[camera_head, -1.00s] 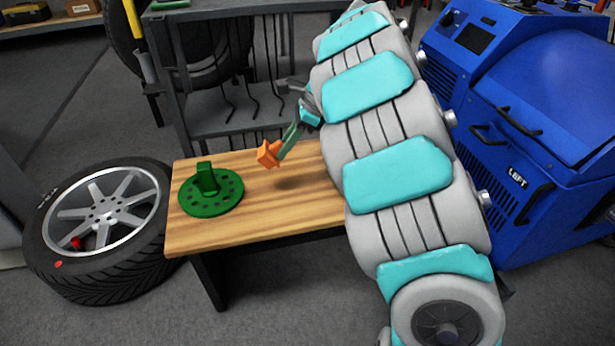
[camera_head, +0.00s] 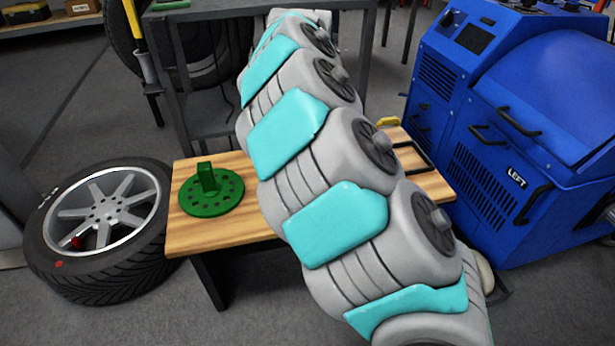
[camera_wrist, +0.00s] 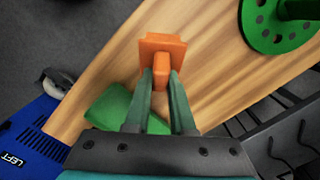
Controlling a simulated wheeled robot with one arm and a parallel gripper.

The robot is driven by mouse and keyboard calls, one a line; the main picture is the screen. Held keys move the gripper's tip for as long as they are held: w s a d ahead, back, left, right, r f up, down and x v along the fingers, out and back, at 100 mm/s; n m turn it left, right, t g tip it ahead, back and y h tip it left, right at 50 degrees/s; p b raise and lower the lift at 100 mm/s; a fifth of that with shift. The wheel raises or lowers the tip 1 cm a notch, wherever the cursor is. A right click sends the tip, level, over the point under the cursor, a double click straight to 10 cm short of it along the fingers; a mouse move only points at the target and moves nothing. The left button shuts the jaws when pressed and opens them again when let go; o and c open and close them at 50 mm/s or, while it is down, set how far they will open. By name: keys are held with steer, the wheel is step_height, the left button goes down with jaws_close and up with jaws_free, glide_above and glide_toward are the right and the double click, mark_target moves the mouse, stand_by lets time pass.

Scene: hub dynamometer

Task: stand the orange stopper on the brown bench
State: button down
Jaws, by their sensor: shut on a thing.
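The orange stopper (camera_wrist: 162,55) shows in the wrist view, with a wide square flange at its far end. My gripper (camera_wrist: 161,82) is shut on its narrower part. The stopper is over the brown bench (camera_wrist: 215,70), which also shows in the head view (camera_head: 225,235). I cannot tell from this view whether the stopper touches the wood or how high it is. In the head view my arm hides both the gripper and the stopper.
A green disc with holes and an upright handle (camera_head: 208,182) stands on the bench's left end. A green piece (camera_wrist: 105,110) lies beside my fingers in the wrist view. A black frame (camera_head: 425,157) is on the right end. A blue machine (camera_head: 500,130) stands right, a wheel (camera_head: 145,240) left.

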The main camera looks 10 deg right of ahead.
steer(key=s+d+n, duration=0.1)
steer(key=d+n+t+h, duration=0.1)
steer(key=n, duration=0.1)
steer(key=shift+s+f, duration=0.35)
steer(key=s+d+n+t, duration=0.2)
steer(key=d+n+t, duration=0.2)
steer(key=d+n, duration=0.3)
steer(key=shift+y, duration=0.3)
steer(key=shift+w+a+f+p, duration=0.15)
steer(key=shift+w+a+f, duration=0.7)
steer(key=shift+w, duration=1.65)
steer(key=shift+w+a+f+p, duration=0.2)
steer(key=shift+w+a+f, duration=0.65)
steer(key=shift+w, duration=1.65)
steer(key=shift+w+a+f+p, duration=0.15)
steer(key=shift+w+a+f, duration=0.7)
steer(key=shift+w, duration=1.65)
steer(key=shift+a+r, duration=0.25)
steer(key=shift+a, duration=0.05)
steer(key=shift+f, duration=0.1)
steer(key=c, duration=0.8)
jaws_free()
steer(key=shift+o, duration=0.2)
